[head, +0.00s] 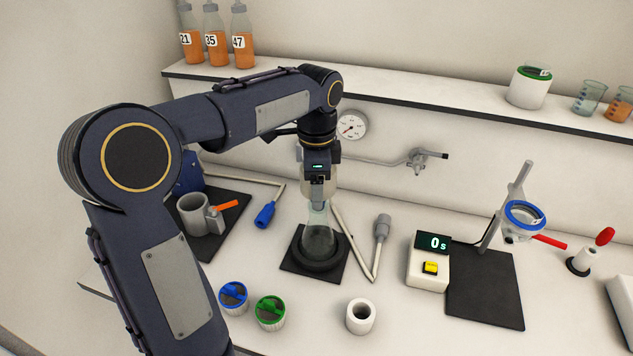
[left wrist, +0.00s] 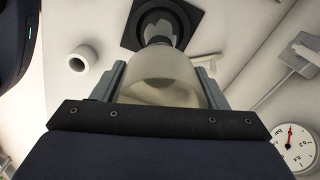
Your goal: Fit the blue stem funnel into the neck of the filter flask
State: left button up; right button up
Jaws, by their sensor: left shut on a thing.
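My left gripper (head: 318,187) points down above the clear filter flask (head: 319,238), which stands upright in a dark round holder on a black mat. The gripper is shut on a pale, translucent, bowl-shaped piece that looks like the funnel (left wrist: 160,82); it sits between the two fingers in the left wrist view. No blue shows on it, and its stem is hidden. The funnel is above the flask's neck, roughly in line with it. I cannot tell whether the stem is inside the neck. The flask also shows past the funnel in the left wrist view (left wrist: 158,30). My right gripper is out of view.
A grey-headed tool (head: 381,240) lies right of the flask. A white ring (head: 361,317), blue-lidded jar (head: 233,297) and green-lidded jar (head: 270,311) stand in front. A timer (head: 428,270) and a ring stand (head: 489,285) are right. A gauge (head: 351,126) and tap (head: 418,159) are behind.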

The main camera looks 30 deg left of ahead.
pick_arm(q)
jog(key=shift+f+b, duration=0.4)
jog(key=shift+f, duration=0.65)
dwell(0.5)
jog(key=o, duration=1.1)
jog(key=shift+r, duration=0.15)
notch_tip(320, 180, up, 8)
jog(key=shift+f, duration=0.2)
